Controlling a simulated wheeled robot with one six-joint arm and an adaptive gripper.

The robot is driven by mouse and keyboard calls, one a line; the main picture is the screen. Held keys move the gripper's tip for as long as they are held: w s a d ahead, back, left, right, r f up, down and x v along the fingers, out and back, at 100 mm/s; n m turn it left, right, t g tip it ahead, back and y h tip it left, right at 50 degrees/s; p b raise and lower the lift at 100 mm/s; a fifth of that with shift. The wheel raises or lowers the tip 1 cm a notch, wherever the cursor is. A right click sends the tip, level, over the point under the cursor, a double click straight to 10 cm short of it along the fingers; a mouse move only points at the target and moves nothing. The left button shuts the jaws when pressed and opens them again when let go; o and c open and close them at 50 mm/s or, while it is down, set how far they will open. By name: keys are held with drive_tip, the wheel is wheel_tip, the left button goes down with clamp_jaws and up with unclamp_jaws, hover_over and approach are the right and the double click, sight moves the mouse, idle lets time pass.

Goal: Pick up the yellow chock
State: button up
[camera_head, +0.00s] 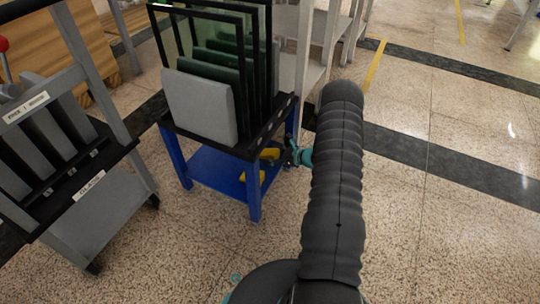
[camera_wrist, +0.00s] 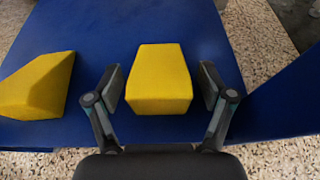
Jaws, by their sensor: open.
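Two yellow chocks rest on the blue lower shelf (camera_wrist: 200,25) of a small blue stand. In the wrist view one yellow chock (camera_wrist: 159,80) lies in the middle, between the open fingers of my gripper (camera_wrist: 160,92), with a gap on each side. The other yellow chock (camera_wrist: 38,86), wedge-shaped, lies to the left, outside the fingers. In the head view my gripper (camera_head: 291,154) reaches in at the stand's right side. One chock (camera_head: 269,154) shows just left of it, partly hidden, and the other chock (camera_head: 252,176) lies nearer the front.
The stand's black top (camera_head: 262,136) holds a grey block and several dark framed panels above the shelf. Blue legs (camera_head: 254,192) stand near my gripper. A grey wheeled rack (camera_head: 105,205) is at left. The speckled floor at right is clear.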

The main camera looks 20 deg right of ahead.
drive_tip(key=c, duration=1.3)
